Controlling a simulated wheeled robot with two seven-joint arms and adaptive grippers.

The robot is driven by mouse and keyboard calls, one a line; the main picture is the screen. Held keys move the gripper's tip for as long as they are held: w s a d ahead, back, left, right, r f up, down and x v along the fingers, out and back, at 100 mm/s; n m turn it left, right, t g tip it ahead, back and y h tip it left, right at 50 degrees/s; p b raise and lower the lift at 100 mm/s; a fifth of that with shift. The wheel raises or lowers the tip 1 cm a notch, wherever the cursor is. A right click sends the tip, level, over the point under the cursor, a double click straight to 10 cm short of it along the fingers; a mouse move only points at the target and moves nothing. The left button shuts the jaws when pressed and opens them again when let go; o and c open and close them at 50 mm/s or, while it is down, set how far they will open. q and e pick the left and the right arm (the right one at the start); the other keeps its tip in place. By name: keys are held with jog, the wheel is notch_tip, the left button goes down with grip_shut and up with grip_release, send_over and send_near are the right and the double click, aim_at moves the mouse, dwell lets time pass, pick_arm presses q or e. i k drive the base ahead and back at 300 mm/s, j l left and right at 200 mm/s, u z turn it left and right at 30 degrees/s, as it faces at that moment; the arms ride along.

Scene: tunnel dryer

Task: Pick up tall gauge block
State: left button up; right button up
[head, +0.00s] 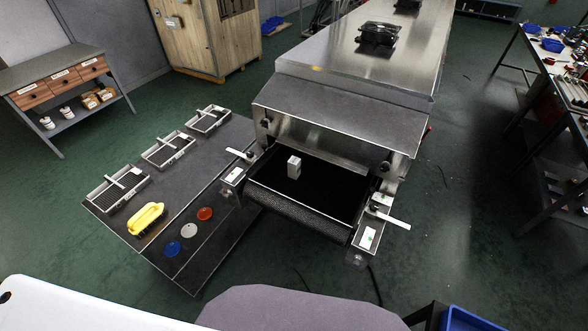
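A tall pale metal gauge block (294,167) stands upright on the black conveyor belt (325,187) at the mouth of the tunnel dryer (350,115). It sits left of the middle of the belt, apart from the side rails. Neither of my grippers is in view, and nothing touches the block.
Left of the belt, a dark side table (218,222) holds several wire-topped trays (120,190), a yellow handled tool (146,218) and red, white and blue discs (205,213). Brackets with small levers (390,217) flank the belt. A blue bin (470,321) is at the bottom right. Green floor is open on the right.

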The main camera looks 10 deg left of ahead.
aim_at(294, 164)
jog(key=k+j+z, duration=0.55)
jog(key=z, duration=0.2)
jog(key=k+j+z, duration=0.35)
jog(key=l, duration=0.1)
